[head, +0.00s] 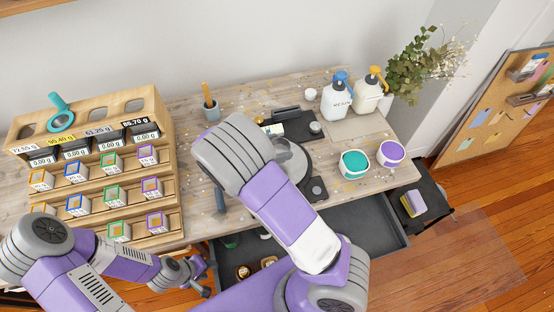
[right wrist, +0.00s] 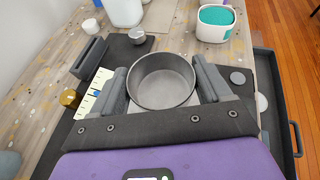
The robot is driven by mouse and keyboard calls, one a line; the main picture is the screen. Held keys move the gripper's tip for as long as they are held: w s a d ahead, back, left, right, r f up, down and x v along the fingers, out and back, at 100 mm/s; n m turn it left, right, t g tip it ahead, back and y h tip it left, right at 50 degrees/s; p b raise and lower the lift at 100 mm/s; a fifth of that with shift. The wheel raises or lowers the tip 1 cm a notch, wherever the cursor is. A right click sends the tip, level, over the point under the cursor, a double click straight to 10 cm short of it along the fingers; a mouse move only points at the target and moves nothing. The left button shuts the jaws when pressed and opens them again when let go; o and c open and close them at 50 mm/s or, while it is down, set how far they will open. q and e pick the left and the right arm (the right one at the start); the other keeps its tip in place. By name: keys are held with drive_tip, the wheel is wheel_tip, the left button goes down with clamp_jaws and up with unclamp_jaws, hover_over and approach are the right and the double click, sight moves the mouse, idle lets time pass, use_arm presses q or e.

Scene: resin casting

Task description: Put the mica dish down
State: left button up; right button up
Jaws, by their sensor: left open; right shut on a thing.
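The mica dish (right wrist: 162,88) is a round, empty-looking grey dish with a raised rim. In the right wrist view it sits between the two fingers of my right gripper (right wrist: 162,85), which is shut on it. The dish looks level; I cannot tell whether its base touches the black device below it. In the head view my right forearm hides most of the right gripper, and a grey round surface (head: 291,158) shows beside it. My left gripper (head: 208,277) is open and empty at the lower left, near the open drawer.
A black device (head: 316,188) lies under the right gripper. A wooden rack (head: 160,190) with several small boxes stands left. Two bottles (head: 337,101) stand at the back, and teal (head: 355,163) and purple (head: 391,153) tubs to the right. The front drawer (head: 372,222) is open.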

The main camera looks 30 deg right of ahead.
drive_tip(key=shift+f+b, duration=0.75)
drive_tip(key=shift+f, duration=1.95)
drive_tip(key=shift+f, duration=0.2)
drive_tip(key=o, duration=1)
drive_tip(key=shift+c, duration=0.2)
drive_tip(key=shift+r, duration=0.1)
drive_tip(key=shift+a+r, duration=0.1)
drive_tip(key=shift+r, duration=0.1)
drive_tip(key=p+v, duration=0.3)
drive_tip(key=v, duration=0.8)
drive_tip(key=shift+a+r, duration=0.15)
drive_tip(key=shift+a, duration=0.2)
drive_tip(key=shift+r, duration=0.1)
